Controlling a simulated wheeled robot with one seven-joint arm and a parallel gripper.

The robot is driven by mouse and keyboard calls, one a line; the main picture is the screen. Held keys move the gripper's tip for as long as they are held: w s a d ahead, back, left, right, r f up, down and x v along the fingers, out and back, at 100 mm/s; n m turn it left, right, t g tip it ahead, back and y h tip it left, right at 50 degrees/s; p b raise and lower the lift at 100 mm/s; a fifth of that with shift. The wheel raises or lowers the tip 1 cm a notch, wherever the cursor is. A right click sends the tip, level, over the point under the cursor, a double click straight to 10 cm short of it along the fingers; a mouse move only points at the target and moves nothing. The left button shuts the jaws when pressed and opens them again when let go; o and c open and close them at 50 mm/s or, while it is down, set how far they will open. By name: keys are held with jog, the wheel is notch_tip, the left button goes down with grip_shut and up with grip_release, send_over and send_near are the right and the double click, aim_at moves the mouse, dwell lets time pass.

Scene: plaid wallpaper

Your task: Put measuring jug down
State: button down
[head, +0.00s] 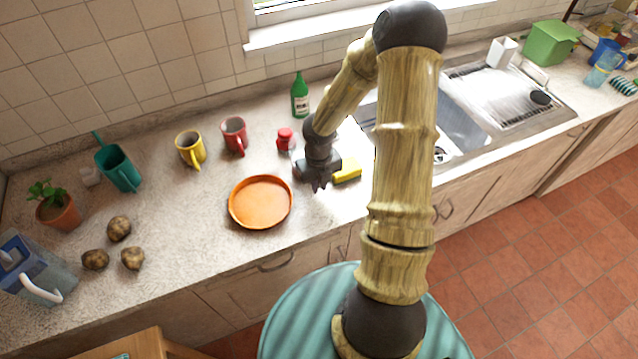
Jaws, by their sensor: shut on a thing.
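My gripper (319,184) points down over the counter, right of the orange pan. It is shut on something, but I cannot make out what. A yellow block (347,170) shows right beside the fingers; I cannot tell if it is held or lies on the counter. No measuring jug can be made out clearly in the fingers. A clear bluish jug-like vessel (602,70) stands at the far right end of the counter. A blue-and-clear pitcher (38,272) with a white handle stands at the left front.
Near the gripper are an orange pan (260,203), a red-lidded jar (285,139) and a green bottle (299,97). Red (234,135) and yellow (190,150) mugs stand further left. The sink (462,118) is to the right. Bare counter (190,222) lies left of the pan.

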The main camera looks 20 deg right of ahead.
jog(key=shift+f, duration=0.1)
jog(key=c, duration=1.5)
grip_release()
jog(key=shift+o, duration=0.2)
notch_tip(320, 180, up, 12)
jog(key=shift+r+p, duration=0.15)
jog(key=shift+p, duration=0.85)
